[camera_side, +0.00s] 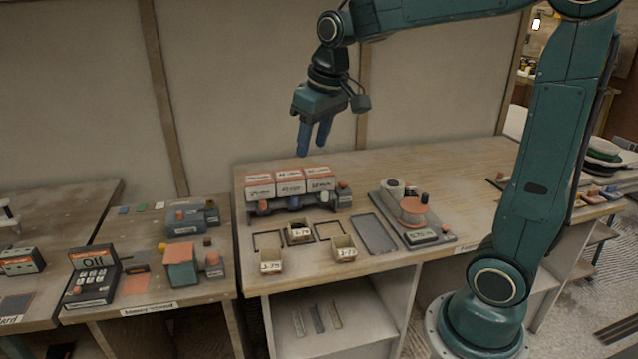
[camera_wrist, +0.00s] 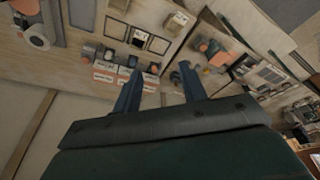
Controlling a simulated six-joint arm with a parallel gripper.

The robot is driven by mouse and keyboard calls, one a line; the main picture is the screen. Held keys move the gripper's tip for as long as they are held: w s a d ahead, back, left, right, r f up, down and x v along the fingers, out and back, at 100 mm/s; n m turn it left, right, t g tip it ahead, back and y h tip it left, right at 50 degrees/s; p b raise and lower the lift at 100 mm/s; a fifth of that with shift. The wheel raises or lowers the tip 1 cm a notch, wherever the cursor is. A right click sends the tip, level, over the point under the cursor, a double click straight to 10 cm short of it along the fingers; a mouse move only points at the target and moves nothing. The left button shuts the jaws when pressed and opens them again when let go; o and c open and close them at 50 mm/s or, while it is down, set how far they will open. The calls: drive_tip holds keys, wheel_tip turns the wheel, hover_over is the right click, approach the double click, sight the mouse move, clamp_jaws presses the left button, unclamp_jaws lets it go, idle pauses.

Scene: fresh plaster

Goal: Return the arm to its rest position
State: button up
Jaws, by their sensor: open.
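My gripper (camera_side: 314,138) hangs at the end of my teal arm above the back of the middle workbench (camera_side: 460,165). Its blue fingers point down, apart and empty, well above a row of labelled boxes (camera_side: 290,184). In the wrist view my gripper (camera_wrist: 160,82) also shows two separated fingers with nothing between them. The labelled boxes also appear in the wrist view (camera_wrist: 112,76), beyond the left finger. My arm is raised and reaches left from its base at the right.
The wall is close behind; air around the gripper is clear.

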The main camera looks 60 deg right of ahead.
drive_tip(key=s+a+f+t, duration=0.1)
drive_tip(key=s+a, duration=0.2)
drive_tip(key=s, duration=0.6)
drive_tip(key=s+a+f+n+t, duration=0.1)
drive_tip(key=s+a, duration=0.2)
drive_tip(key=s, duration=0.6)
drive_tip(key=shift+a+t+y, duration=0.3)
drive_tip(key=shift+a, duration=0.05)
drive_tip(key=c, duration=0.7)
drive_tip(key=shift+w+n, duration=0.2)
drive_tip(key=shift+n, duration=0.1)
clamp_jaws()
drive_tip(key=w+d+f+n, duration=0.3)
drive_tip(key=w+d, duration=0.1)
drive_tip(key=w, duration=0.3)
drive_tip(key=w+d+f+n, duration=0.3)
drive_tip(key=w+d, duration=0.1)
drive_tip(key=w, duration=0.4)
drive_tip(key=w+d+f+n+t, duration=0.1)
drive_tip(key=w+d+f+n, duration=0.2)
drive_tip(key=d+f, duration=0.6)
drive_tip(key=w+d, duration=0.2)
drive_tip(key=shift+w+d+f+n+t+y, duration=0.2)
drive_tip(key=shift+w+f+n+t+y, duration=0.1)
drive_tip(key=shift+n+t, duration=0.1)
